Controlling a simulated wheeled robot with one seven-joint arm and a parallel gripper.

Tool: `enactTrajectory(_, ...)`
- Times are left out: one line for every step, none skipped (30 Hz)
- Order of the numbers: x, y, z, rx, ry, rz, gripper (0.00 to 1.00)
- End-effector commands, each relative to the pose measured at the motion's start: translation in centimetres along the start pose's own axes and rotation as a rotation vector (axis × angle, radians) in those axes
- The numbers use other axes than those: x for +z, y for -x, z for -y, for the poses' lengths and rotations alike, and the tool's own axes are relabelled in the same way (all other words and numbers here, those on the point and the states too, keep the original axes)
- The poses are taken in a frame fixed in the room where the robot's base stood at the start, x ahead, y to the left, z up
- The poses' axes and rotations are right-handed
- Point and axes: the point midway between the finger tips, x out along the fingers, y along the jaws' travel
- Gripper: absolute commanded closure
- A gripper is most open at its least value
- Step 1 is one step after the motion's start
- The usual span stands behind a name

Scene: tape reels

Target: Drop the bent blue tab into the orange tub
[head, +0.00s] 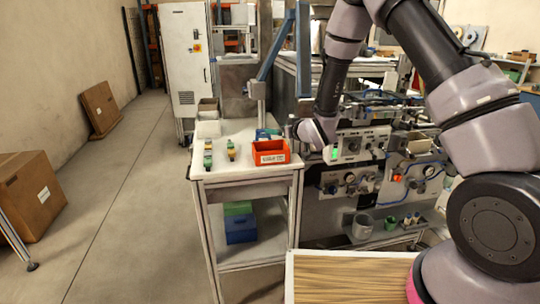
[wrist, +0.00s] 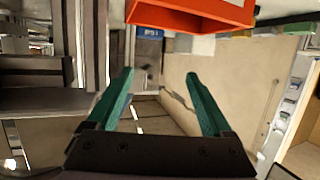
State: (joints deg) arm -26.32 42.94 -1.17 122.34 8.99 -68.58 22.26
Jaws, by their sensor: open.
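The orange tub (head: 270,158) stands on the white table at its right front, with a white label on its front. In the wrist view the tub (wrist: 190,14) is at the top edge, beyond my fingertips and apart from them. My gripper (wrist: 158,73) is open, its two teal fingers wide apart with nothing between them. In the head view the end of my arm is just right of the tub, and the fingers cannot be made out there. I cannot pick out the bent blue tab for certain in either view.
The white table (head: 225,171) also holds two small green-and-yellow items (head: 208,157) (head: 231,150), pale bins (head: 208,118) at the back and blue objects (head: 268,133) behind the tub. A machine panel (head: 360,146) stands close on the right.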

Motion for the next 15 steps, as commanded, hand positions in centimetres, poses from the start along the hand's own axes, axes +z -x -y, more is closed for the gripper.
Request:
enactTrajectory(0.0,0.1,0.0,0.000,0.000,0.000,0.15)
enactTrajectory(0.0,0.2,0.0,0.000,0.000,0.000,0.15)
enactTrajectory(0.0,0.5,0.0,0.000,-0.001,0.000,0.15)
enactTrajectory(0.0,0.8,0.0,0.001,-0.001,0.000,0.15)
enactTrajectory(0.0,1.2,0.0,0.001,-0.001,0.001,0.15)
enactTrajectory(0.0,1.9,-0.1,0.001,-0.002,0.001,0.15)
enactTrajectory(0.0,2.4,-0.1,0.001,-0.002,0.001,0.15)
enactTrajectory(-0.1,3.0,-0.1,0.002,-0.002,0.000,0.15)
enactTrajectory(0.0,3.8,-0.1,0.003,-0.002,0.001,0.15)
enactTrajectory(0.0,4.5,-0.1,0.002,-0.002,0.001,0.15)
enactTrajectory(-0.1,5.1,-0.1,0.002,-0.002,0.000,0.15)
enactTrajectory(0.0,6.0,-0.1,0.002,-0.002,0.001,0.15)
enactTrajectory(0.0,6.6,-0.1,0.002,-0.001,0.001,0.15)
enactTrajectory(0.0,7.2,-0.1,0.001,-0.001,0.000,0.15)
enactTrajectory(0.0,7.9,0.0,0.001,-0.001,0.001,0.15)
